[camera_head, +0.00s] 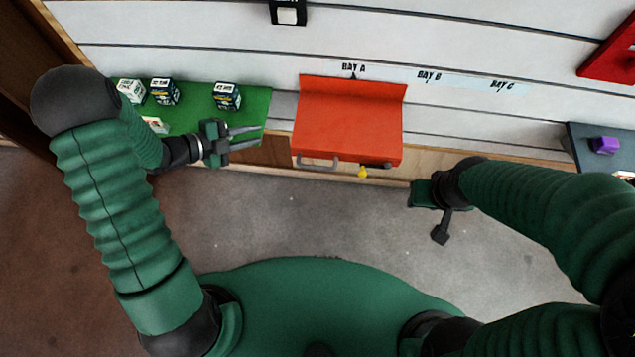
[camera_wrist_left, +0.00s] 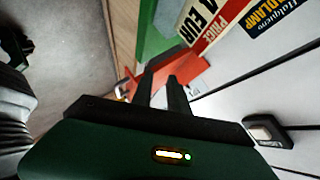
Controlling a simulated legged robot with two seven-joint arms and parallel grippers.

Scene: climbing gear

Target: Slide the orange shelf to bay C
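The orange shelf (camera_head: 348,118) hangs on the slatted wall under the BAY A label (camera_head: 354,67). A grey handle (camera_head: 318,164) and a dark lever with a yellow tip (camera_head: 362,172) are on its front edge. The BAY C label (camera_head: 502,86) is further right, with bare wall below it. My left gripper (camera_head: 258,137) is open and empty, left of the shelf and apart from it, fingers pointing right. Its parted fingers (camera_wrist_left: 162,92) show in the left wrist view. My right gripper (camera_head: 441,232) is right of the shelf, below its front edge; its fingers are unclear.
A green shelf (camera_head: 190,112) with several small boxes (camera_head: 227,96) is at left, near my left gripper. A dark shelf with a purple item (camera_head: 604,145) is at far right. A red object (camera_head: 612,55) hangs at upper right. The wall between BAY B (camera_head: 429,76) and BAY C is clear.

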